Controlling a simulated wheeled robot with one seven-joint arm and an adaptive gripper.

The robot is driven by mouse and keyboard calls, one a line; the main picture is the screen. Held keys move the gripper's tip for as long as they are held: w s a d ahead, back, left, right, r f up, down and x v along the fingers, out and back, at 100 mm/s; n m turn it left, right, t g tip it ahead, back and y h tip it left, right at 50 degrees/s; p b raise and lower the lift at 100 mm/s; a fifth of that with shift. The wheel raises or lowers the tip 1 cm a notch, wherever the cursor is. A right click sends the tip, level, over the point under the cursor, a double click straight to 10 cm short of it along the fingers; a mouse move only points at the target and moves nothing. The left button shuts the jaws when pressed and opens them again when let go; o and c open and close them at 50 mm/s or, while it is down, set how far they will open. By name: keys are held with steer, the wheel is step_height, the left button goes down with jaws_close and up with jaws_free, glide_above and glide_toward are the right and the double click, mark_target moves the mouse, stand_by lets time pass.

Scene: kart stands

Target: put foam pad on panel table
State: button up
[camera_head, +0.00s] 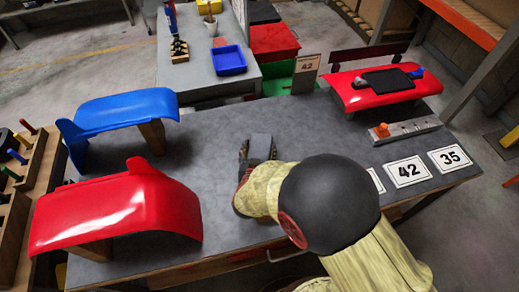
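The large dark grey table (215,150) carries several curved kart panels and looks like the panel table. My gripper (257,152) is low over its middle, seen from behind and partly hidden by my own arm. A dark grey block-like shape shows at its tip. I cannot tell whether this is the foam pad in its grasp or part of the gripper. A flat black pad (388,80) lies on the red panel (350,95) at the back right, and it may be the foam pad instead. The gap between my fingers is hidden.
A blue panel (125,108) and a red panel (115,210) stand at the left. At the right lie number cards (408,171) and a grey strip with an orange knob (383,130). A blue tray (229,60) sits on another table behind. The table's centre is mostly clear.

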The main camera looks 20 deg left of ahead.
steer(key=shift+o, duration=1.3)
steer(key=shift+s+r, duration=0.1)
steer(key=shift+r, duration=0.1)
steer(key=p+v, duration=0.4)
steer(key=v, duration=0.7)
steer(key=shift+s+r, duration=0.15)
steer(key=shift+s, duration=0.2)
